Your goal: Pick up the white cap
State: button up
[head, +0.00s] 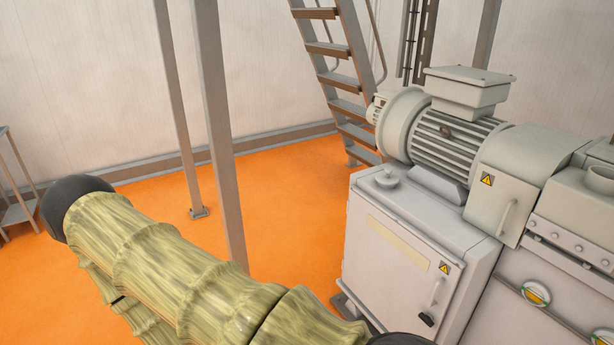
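A small pale object that looks like the white cap (387,179) sits on the flat top of the grey cabinet (392,262), near its left end. It has a wide round base and a narrower raised top. Nothing is touching it in this view. My arm's greenish, ribbed links cross the lower left of the head view, well to the left of and below the cap. My gripper is not in view, so its state is hidden.
A grey motor (452,142) with a box on top stands behind and right of the cap. Machine housing (530,185) fills the right side. Metal posts (219,130) and a staircase (338,85) stand behind. Open orange floor (278,205) lies left of the cabinet.

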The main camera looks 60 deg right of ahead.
aim_at(386, 179)
jog(key=u, duration=0.7)
jog(key=k, duration=1.7)
jog(key=z, duration=2)
jog(key=i, duration=0.45)
jog(key=z, duration=0.05)
